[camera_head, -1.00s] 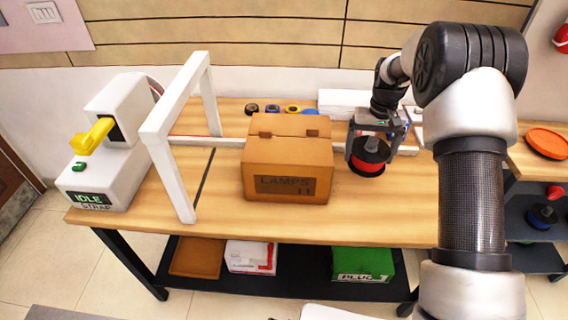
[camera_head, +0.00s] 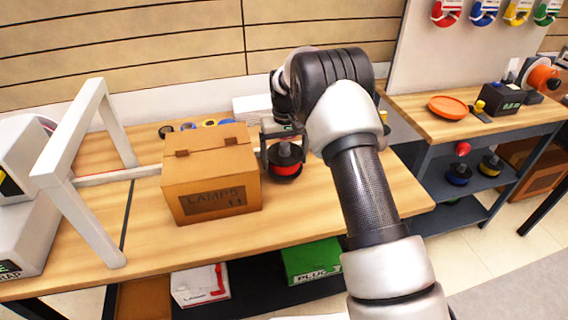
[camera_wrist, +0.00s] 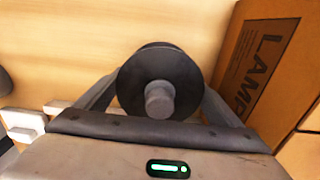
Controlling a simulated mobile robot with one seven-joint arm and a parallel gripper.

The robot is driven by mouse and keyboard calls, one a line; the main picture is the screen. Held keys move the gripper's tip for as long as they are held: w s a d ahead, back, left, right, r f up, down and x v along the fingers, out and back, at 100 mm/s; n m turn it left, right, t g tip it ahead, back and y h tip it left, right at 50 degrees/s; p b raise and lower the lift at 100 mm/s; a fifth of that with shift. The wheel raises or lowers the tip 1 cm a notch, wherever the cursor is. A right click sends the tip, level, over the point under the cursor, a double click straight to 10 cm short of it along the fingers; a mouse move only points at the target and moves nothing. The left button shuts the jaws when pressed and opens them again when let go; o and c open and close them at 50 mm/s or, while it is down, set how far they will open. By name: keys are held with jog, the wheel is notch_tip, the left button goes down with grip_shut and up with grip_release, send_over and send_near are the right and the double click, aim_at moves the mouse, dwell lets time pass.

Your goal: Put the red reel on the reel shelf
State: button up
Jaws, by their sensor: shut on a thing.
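The red reel (camera_head: 285,168), with dark flanges and a red winding, is at the right of the cardboard box above the workbench. My gripper (camera_head: 284,156) is shut on it, one finger on each side. In the wrist view the reel (camera_wrist: 172,62) shows as a dark disc with a grey hub between the fingers (camera_wrist: 160,97). I cannot tell whether it touches the bench top.
The cardboard LAMPS box (camera_head: 211,175) stands close left of my gripper. A white frame (camera_head: 75,150) spans the bench (camera_head: 340,215) farther left. The right bench carries an orange dish (camera_head: 447,107) and a black box (camera_head: 503,100). Coloured reels hang on the wall panel (camera_head: 420,60).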

jog(key=shift+f, duration=0.9)
jog(key=o, duration=1.3)
jog(key=shift+f, duration=0.15)
jog(key=shift+c, duration=0.2)
